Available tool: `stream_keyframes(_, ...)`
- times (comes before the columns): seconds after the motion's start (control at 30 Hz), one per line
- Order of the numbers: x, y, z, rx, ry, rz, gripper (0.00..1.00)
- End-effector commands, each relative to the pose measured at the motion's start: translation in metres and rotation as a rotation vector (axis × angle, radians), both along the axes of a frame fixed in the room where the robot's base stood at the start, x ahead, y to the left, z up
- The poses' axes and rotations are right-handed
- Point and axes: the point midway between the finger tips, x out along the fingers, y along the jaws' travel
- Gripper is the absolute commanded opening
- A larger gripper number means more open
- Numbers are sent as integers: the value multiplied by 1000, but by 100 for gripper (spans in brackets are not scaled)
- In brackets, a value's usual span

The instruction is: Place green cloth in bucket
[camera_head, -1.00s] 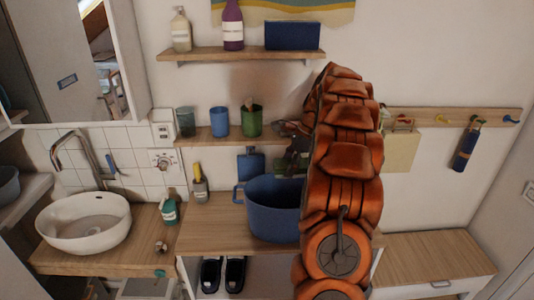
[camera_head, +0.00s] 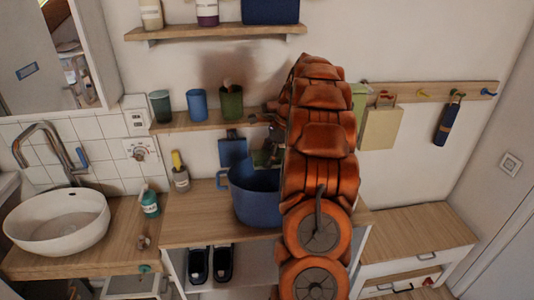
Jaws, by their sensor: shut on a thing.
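The blue bucket (camera_head: 256,205) stands upright on the wooden counter, its right side hidden behind my orange arm. My gripper (camera_head: 270,146) is small and dark in the view, partly hidden by the arm, above the bucket's back rim. It is shut on a dark green thing, apparently the green cloth (camera_head: 263,158), which hangs just above or behind the rim. I cannot tell whether the cloth is over the opening or touches the bucket.
A shelf (camera_head: 180,125) with several cups is on the wall above the bucket. A white sink (camera_head: 57,225) and a soap bottle (camera_head: 149,203) are to the left. A hook rail (camera_head: 470,90) with hanging things is at the right. Black shoes (camera_head: 211,265) lie below the counter.

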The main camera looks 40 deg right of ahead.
Motion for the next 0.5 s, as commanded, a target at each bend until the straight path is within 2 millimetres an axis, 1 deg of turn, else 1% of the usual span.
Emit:
stream_keyframes(0.03, 0, 0, -8, 0, 1, -2, 56)
stream_keyframes(0.4, -1, 0, -44, 3, 3, 0, 56)
stream_keyframes(0.5, -1, 0, -51, 3, 3, 0, 56)
